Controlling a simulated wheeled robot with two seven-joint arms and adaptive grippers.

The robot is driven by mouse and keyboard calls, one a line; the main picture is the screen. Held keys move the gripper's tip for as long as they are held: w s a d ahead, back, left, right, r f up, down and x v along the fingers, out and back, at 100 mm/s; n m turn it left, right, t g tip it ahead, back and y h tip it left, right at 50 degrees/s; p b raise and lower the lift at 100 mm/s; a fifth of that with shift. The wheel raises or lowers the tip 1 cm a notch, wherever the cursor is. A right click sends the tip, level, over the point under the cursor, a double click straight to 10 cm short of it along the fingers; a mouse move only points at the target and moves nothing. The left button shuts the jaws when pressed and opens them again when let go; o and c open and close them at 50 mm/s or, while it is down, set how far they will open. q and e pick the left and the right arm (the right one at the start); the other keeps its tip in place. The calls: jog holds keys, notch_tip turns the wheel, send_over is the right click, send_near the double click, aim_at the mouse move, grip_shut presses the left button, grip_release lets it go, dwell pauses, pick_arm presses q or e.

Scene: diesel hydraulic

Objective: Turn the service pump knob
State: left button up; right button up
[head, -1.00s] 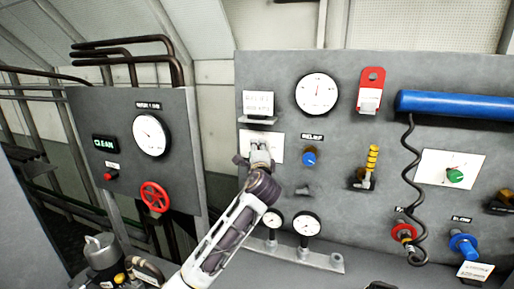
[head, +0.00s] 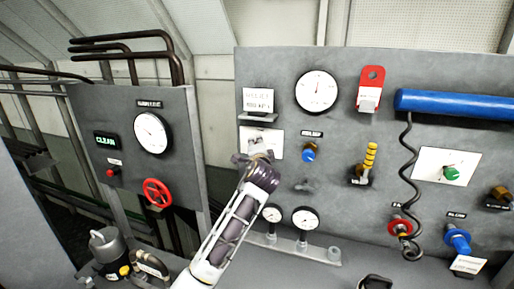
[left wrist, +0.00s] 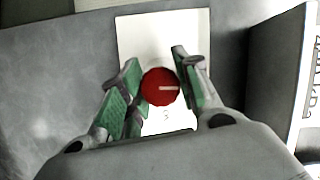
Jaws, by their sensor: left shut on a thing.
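A round red knob (left wrist: 160,87) with a white pointer line sits on a white plate (left wrist: 163,35) in the left wrist view. The line lies nearly level, pointing right. My left gripper (head: 257,156) is at the white plate (head: 247,140) on the grey panel. Its green-padded fingers are on either side of the red knob, shut on it. In the head view my gripper hides this knob. My right gripper is not in view.
The grey panel (head: 350,215) also carries a large gauge (head: 316,91), a blue knob (head: 309,153), a yellow-handled valve (head: 370,158) and a green knob (head: 451,173). Small gauges (head: 305,218) stand below my gripper. A separate panel with a red handwheel (head: 157,193) is at left.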

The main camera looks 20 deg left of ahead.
pick_arm(q)
jog(key=o, duration=1.1)
jog(key=shift+f, duration=0.1)
jog(key=shift+c, duration=0.2)
jog(key=v, duration=1.2)
